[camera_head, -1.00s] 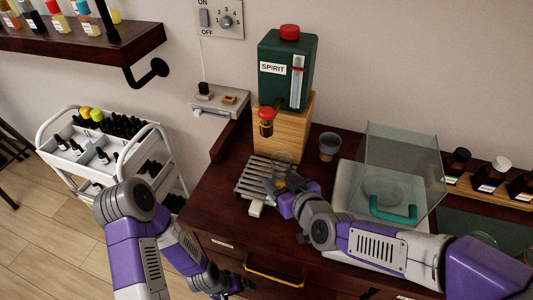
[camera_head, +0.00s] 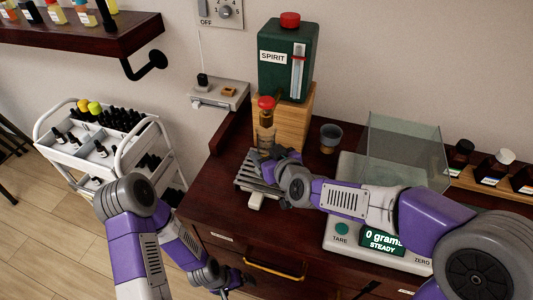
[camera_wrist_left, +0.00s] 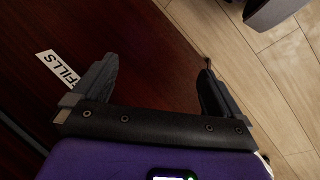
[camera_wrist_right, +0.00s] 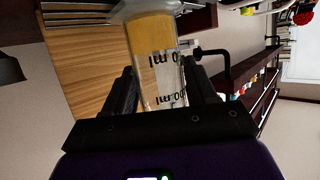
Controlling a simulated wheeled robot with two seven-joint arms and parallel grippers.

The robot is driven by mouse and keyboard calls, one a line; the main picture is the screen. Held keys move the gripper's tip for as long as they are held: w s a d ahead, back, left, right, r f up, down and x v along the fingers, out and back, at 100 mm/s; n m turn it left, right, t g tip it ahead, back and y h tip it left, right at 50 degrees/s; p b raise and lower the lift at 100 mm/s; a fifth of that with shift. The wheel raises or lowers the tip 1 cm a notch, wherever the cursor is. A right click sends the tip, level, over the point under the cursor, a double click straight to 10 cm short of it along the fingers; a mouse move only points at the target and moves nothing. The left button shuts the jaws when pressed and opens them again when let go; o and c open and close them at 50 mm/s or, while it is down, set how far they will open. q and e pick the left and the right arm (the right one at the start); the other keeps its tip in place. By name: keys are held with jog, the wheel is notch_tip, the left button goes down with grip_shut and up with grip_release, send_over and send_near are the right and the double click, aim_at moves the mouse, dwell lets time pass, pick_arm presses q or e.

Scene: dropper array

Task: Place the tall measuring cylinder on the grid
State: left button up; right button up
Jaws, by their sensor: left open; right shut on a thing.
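The tall measuring cylinder (camera_head: 265,137) is clear glass with black ml marks. In the right wrist view (camera_wrist_right: 158,65) it shows amber colour in the part near its flared end. My right gripper (camera_head: 272,161) is shut on it. It looks upright below the red-topped tap, over the back of the grey slatted grid (camera_head: 248,182). My gripper hides its lower part, so I cannot tell whether its base touches the grid. My left gripper (camera_head: 236,283) is open and empty, low in front of the drawers; its two fingers show apart in the left wrist view (camera_wrist_left: 155,75).
The green SPIRIT tank (camera_head: 285,65) stands on a wooden block (camera_head: 296,118) behind the grid. A small grey cup (camera_head: 330,138) is to the right. A scale (camera_head: 343,229) reading 0 grams, with a glass cover (camera_head: 405,140), stands further right. Bottles line the right edge.

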jog(key=shift+f, duration=0.15)
jog(key=o, duration=1.4)
jog(key=shift+r, duration=0.2)
jog(key=shift+s+d+r, duration=0.15)
jog(key=shift+s+r, duration=0.05)
jog(key=shift+s, duration=0.1)
jog(key=shift+p+v, duration=1.8)
jog(key=shift+v, duration=3.8)
